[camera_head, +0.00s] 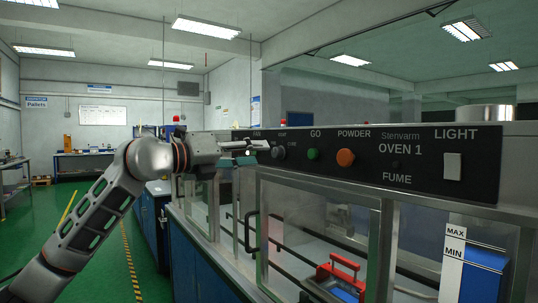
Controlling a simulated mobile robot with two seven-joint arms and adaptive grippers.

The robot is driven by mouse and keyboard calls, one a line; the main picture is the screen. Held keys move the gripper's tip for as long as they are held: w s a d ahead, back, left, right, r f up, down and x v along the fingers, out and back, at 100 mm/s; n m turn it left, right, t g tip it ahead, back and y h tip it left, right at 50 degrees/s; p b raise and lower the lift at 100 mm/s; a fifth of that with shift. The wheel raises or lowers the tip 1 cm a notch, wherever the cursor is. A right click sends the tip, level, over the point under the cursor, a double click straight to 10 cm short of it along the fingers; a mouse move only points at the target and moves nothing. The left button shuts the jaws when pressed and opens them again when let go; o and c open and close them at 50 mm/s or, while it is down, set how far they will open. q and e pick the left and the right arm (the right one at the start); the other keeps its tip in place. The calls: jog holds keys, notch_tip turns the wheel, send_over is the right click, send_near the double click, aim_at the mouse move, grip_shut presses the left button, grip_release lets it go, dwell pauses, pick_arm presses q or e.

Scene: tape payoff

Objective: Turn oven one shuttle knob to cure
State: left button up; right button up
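The oven one control panel (420,178) is a long black strip along the top of the oven, marked "Stenvarm OVEN 1". A small dark knob (278,153) sits toward its left part, left of the green GO button (313,154). The small lettering above this knob is too small to read, so I cannot tell its setting. My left gripper (257,149) is in front of the panel, just left of the dark knob, and hides part of the panel there. I cannot tell whether it touches anything or how far its fingers are apart. My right gripper is not in view.
An orange POWDER button (345,158) and a white LIGHT switch (452,167) are further right on the panel. Below are glass oven doors with a black handle (251,232), and a red-handled item (338,276) shows inside. Green floor lies open at left.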

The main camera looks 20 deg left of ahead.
aim_at(274, 152)
pick_arm(q)
jog(key=x, duration=0.5)
jog(key=shift+w+d, duration=0.25)
grip_shut()
